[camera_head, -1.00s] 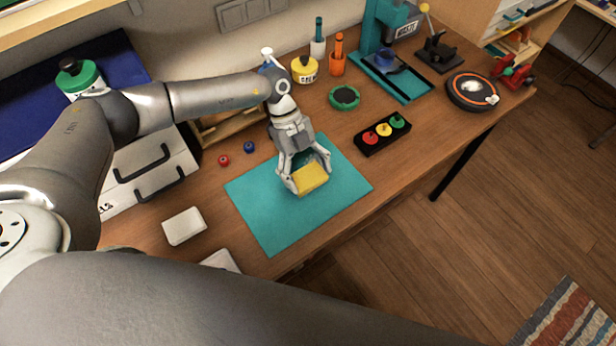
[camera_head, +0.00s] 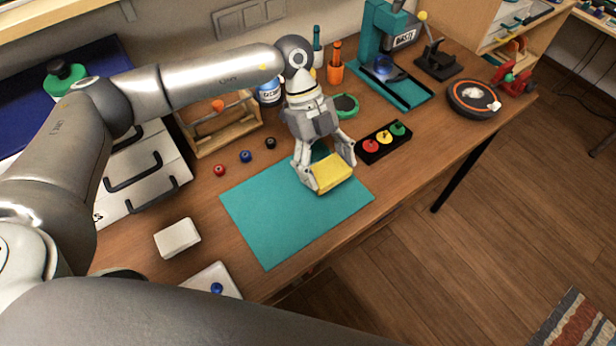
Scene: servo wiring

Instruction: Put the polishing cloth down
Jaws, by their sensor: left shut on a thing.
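The polishing cloth is a folded yellow block (camera_head: 333,175) above the right part of the teal mat (camera_head: 275,228). My left gripper (camera_head: 328,172) is shut on it, with its fingers on either side and pointing down toward the mat. I cannot tell whether the cloth touches the mat or hangs just above it. My right gripper does not show.
A button box (camera_head: 384,143) with red, yellow and green buttons sits right of the gripper. A green ring dish (camera_head: 345,106) and a wooden tray (camera_head: 220,124) stand behind. A white block (camera_head: 177,237) lies left of the mat. The mat's left part is clear.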

